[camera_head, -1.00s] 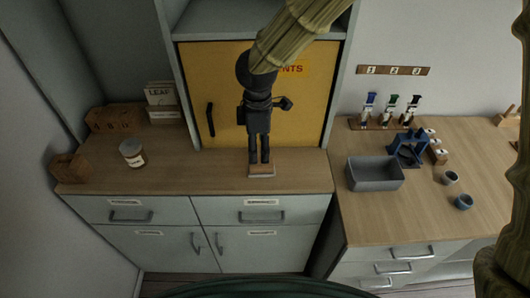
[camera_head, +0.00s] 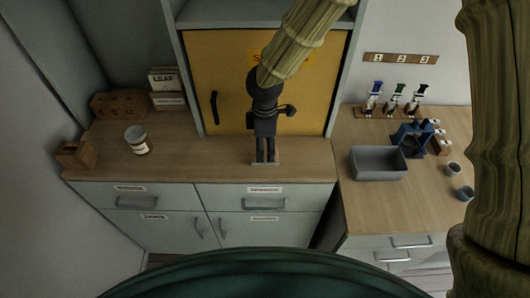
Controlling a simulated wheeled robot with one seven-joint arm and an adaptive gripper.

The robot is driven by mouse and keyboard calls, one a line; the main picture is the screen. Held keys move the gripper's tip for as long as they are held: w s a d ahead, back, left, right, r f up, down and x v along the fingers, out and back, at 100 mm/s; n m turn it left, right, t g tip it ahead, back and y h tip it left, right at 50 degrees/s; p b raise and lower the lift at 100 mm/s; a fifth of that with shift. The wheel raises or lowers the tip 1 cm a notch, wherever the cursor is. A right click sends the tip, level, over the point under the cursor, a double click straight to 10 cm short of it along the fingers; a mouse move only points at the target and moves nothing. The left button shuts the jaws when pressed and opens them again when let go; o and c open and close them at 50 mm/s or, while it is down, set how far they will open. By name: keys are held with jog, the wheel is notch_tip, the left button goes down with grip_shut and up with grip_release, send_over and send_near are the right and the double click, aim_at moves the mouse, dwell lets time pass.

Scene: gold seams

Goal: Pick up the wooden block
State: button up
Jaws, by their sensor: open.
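My gripper (camera_head: 266,160) points straight down over the front part of the left counter, below the yellow cabinet door. Its two dark fingers are open, with a narrow gap between them. A small flat pale piece (camera_head: 278,163) shows at the fingertips on the counter. The fingers cover most of that spot, so I cannot tell the wooden block apart there or whether the fingers touch it. A small brown wooden box-like piece (camera_head: 75,155) stands at the counter's far left, well away from my gripper.
A jar (camera_head: 137,140) and a wooden organizer (camera_head: 118,104) stand on the left counter (camera_head: 200,160). The yellow door (camera_head: 225,75) is close behind my gripper. On the right counter are a grey bin (camera_head: 378,163), a blue stand (camera_head: 413,138) and small cups (camera_head: 453,169). Counter beside the gripper is clear.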

aim_at(265, 150)
jog(key=shift+w+f+p, duration=0.1)
jog(key=shift+f+p, duration=0.35)
jog(key=shift+f, duration=1.2)
jog(key=shift+d, duration=0.1)
jog(key=c, duration=1.1)
